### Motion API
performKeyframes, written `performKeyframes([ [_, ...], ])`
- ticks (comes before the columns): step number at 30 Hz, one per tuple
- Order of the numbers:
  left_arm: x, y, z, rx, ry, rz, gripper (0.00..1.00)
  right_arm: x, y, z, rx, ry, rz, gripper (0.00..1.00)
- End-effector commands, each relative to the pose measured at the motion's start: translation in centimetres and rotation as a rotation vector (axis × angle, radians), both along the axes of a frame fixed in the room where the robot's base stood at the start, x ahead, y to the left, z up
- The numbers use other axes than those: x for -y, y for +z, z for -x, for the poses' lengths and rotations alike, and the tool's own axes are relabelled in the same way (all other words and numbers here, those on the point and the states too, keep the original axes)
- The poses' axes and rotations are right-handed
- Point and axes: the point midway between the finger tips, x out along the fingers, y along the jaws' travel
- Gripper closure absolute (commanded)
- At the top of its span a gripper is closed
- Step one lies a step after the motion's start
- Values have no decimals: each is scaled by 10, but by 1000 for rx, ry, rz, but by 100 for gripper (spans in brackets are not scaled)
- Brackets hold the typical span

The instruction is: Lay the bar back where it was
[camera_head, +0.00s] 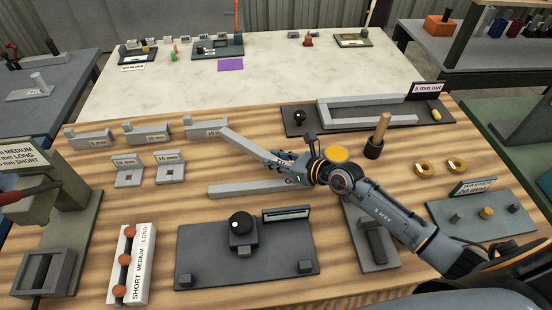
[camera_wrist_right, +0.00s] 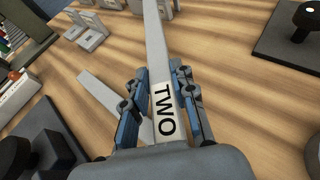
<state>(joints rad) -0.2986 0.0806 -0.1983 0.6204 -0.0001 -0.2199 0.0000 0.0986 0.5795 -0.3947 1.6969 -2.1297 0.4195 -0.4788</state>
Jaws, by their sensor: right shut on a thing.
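My right gripper (camera_head: 283,162) is shut on a long light grey bar (camera_head: 245,144) above the middle of the wooden bench. In the right wrist view the bar (camera_wrist_right: 155,35) runs away between the fingers and carries a white label reading "TWO". In the head view its free end points to the upper left, close to the "15 mm" block (camera_head: 203,129). A second grey bar (camera_head: 235,189) lies on the wood below it, partly hidden by the gripper; it also shows in the right wrist view (camera_wrist_right: 100,90). My left gripper is out of view.
A dark plate (camera_head: 300,128) with a grey frame and a "5 mm out" sign stands at the back right. A wooden-handled tool (camera_head: 381,130) stands near my right wrist. A dark fixture plate (camera_head: 205,256) lies in front. Slotted blocks (camera_head: 128,178) stand left of the bars.

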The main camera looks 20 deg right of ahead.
Motion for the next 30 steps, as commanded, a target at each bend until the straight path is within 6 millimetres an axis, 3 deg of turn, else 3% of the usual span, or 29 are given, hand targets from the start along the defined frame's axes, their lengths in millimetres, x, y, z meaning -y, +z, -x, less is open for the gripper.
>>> performKeyframes([
  [11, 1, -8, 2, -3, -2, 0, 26, 0, -8, -1, 4, -1, -3, 100],
  [12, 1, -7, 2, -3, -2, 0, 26, 0, -10, 0, -1, 0, -1, 70],
  [15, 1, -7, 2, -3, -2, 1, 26, 0, -10, 0, -1, 0, -1, 52],
  [23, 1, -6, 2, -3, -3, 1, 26, 0, -9, 0, -1, 0, -1, 52],
  [28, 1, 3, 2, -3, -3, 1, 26, 0, 4, 0, 1, 1, 2, 52],
  [30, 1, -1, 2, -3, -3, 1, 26, 7, 3, 9, -2, -1, 2, 52],
])
